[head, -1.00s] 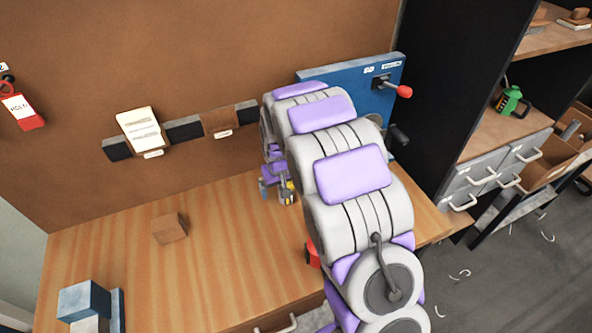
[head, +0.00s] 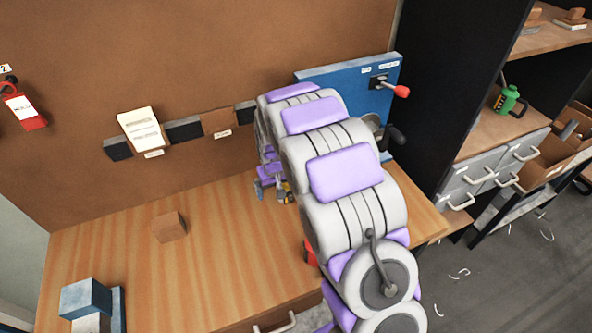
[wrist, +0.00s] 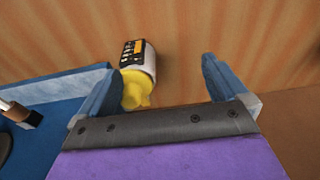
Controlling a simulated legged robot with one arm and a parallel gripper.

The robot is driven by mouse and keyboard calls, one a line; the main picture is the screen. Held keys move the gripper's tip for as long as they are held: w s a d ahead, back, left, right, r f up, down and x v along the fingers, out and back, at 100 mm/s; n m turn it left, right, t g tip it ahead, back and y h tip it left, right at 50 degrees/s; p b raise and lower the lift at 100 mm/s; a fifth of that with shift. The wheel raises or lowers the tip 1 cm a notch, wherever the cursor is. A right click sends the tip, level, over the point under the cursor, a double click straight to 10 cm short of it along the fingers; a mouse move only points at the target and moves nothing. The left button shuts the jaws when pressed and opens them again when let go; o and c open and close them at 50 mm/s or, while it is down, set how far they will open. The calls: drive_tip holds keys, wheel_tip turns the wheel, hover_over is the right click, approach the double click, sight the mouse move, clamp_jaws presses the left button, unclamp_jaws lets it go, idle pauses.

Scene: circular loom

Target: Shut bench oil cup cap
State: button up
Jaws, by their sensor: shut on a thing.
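A small white cup with a black-and-orange label (wrist: 139,55) and a yellow top (wrist: 135,88) shows in the wrist view; I take it for the oil cup. Its yellow top lies against the inner side of my left finger. My gripper (wrist: 170,90) has its fingers well apart in the picture, and the right finger shows no visible contact. Whether the cap is raised or seated cannot be made out. In the head view my gripper (head: 270,190) is low over the bench at the back, largely behind my arm, with a bit of yellow beside it.
The wooden bench (head: 220,230) is clear at centre left, apart from a brown block (head: 170,227). A blue panel (head: 345,85) with a red-knobbed lever (head: 400,91) stands behind my arm. A blue block (head: 86,298) sits front left. Dark shelving (head: 440,90) stands to the right.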

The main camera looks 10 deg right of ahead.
drive_tip(key=shift+w+a+r, duration=0.1)
drive_tip(key=shift+w+a, duration=0.3)
drive_tip(key=shift+w, duration=0.1)
drive_tip(key=shift+o, duration=1.4)
drive_tip(key=shift+a+r, duration=0.1)
drive_tip(key=c, duration=0.3)
drive_tip(key=shift+w+a+r, duration=0.15)
drive_tip(key=shift+w+r, duration=0.1)
drive_tip(key=shift+r, duration=0.25)
drive_tip(key=shift+c, duration=0.3)
drive_tip(key=shift+o, duration=0.3)
drive_tip(key=r, duration=0.2)
drive_tip(key=r+p, duration=0.1)
drive_tip(key=shift+w+a+r+p, duration=0.1)
drive_tip(key=shift+w+r+p, duration=0.2)
drive_tip(key=shift+w+r, duration=0.1)
drive_tip(key=shift+r, duration=0.65)
drive_tip(key=c, duration=0.5)
drive_tip(key=shift+s+d+r+p, duration=0.1)
drive_tip(key=shift+s+d+p, duration=0.3)
drive_tip(key=shift+d, duration=0.3)
